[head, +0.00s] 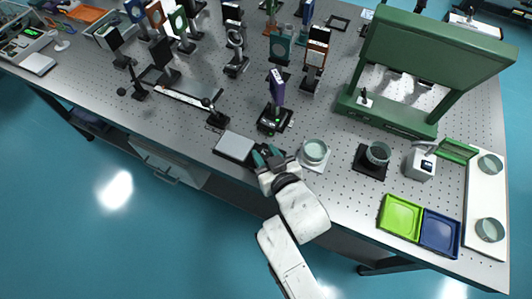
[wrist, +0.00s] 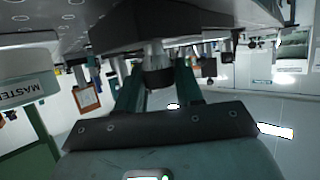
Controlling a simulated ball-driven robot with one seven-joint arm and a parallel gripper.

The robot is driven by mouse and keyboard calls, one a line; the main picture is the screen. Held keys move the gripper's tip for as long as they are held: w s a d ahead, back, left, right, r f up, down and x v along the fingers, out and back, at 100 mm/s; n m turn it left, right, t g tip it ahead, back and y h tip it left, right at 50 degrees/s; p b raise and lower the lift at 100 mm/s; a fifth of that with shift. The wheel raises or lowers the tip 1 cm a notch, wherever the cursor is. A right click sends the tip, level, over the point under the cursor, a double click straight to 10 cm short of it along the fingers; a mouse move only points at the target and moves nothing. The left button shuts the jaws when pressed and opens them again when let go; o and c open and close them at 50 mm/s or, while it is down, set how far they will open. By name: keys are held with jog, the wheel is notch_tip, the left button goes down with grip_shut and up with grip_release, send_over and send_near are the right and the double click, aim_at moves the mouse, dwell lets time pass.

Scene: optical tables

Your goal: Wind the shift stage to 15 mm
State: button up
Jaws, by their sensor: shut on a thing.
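In the wrist view, a dark block (wrist: 165,22), which looks like the shift stage, fills the top middle. A knob with a silver shaft and dark end (wrist: 157,72) sticks out of it towards my gripper (wrist: 160,78). The two teal fingers stand on either side of the knob and are shut on it. In the head view, my gripper (head: 268,157) is at the table's front edge, just right of a grey flat-topped box (head: 235,146). The stage is mostly hidden there by the fingers. No scale or millimetre reading can be made out.
A black-based mount with a purple plate (head: 277,88) stands behind my gripper. A round dish on a white pad (head: 313,153) is close on the right. A large green frame (head: 435,60) stands at the back right. Green (head: 401,216) and blue trays (head: 440,231) lie at the front right.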

jog(key=o, duration=1)
jog(key=shift+c, duration=0.2)
jog(key=shift+s, duration=0.1)
jog(key=v, duration=1)
jog(key=shift+s+d+b, duration=0.2)
jog(key=shift+s+b, duration=0.05)
jog(key=shift+b, duration=0.2)
jog(key=shift+r, duration=0.1)
